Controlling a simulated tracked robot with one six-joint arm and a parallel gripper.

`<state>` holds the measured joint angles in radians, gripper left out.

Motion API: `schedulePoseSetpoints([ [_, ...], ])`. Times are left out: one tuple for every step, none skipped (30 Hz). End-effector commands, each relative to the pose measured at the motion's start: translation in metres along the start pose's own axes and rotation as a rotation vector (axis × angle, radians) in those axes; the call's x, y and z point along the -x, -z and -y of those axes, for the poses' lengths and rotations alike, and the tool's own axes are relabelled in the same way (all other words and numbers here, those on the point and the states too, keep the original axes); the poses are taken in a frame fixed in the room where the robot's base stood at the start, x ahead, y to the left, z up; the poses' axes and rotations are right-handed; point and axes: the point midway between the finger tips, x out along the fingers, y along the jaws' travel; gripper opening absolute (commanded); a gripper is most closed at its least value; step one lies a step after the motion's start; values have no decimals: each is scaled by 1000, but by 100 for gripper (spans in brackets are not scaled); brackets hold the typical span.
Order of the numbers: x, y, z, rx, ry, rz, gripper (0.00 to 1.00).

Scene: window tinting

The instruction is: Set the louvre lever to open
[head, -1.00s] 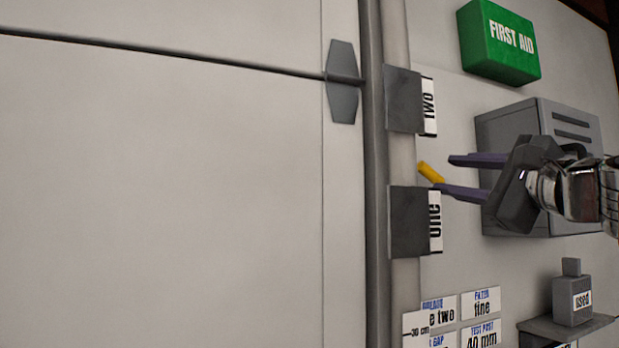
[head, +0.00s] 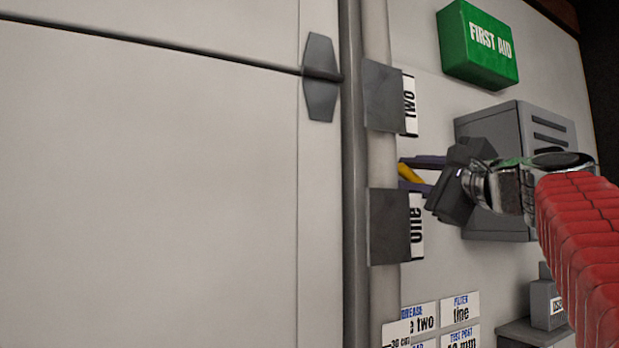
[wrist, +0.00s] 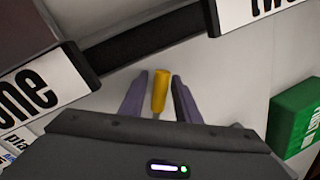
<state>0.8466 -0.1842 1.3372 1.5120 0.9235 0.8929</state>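A yellow lever (head: 410,175) sticks out from the wall between the plates marked "one" and "two" in the head view. It also shows in the wrist view (wrist: 160,91), upright in the picture on a thin grey stem. My gripper (head: 413,173) is around the lever, with one purple finger on each side. In the wrist view, gaps show between the lever and both fingers of my gripper (wrist: 158,97), so it is open and not clamped. The lever's base is hidden behind my gripper body. No "open" marking is readable in either view.
Dark plates labelled "one" (head: 390,226) and "two" (head: 384,95) flank the lever closely. A grey slotted box (head: 495,128) sits behind my gripper, a green first aid box (head: 478,45) above. Label cards (head: 461,308) are below.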

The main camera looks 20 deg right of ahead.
Motion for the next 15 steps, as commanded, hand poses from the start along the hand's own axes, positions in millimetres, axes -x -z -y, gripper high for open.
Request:
schedulePoseSetpoints([
  [0,0,0,0,0,-1,26],
  [0,0,0,0,0,-1,24],
  [0,0,0,0,1,-1,21],
  [0,0,0,0,1,-1,19],
  [0,1,0,0,1,-1,17],
  [0,1,0,0,1,-1,14],
  [0,1,0,0,1,-1,12],
  [0,1,0,0,1,-1,10],
  [0,1,0,0,0,-1,7],
  [0,1,0,0,0,-2,5],
  [0,1,0,0,0,-2,3],
  [0,1,0,0,0,-2,0],
  [0,1,0,0,0,-2,0],
  [0,1,0,0,-1,-2,0],
  [0,1,0,0,-1,-2,0],
])
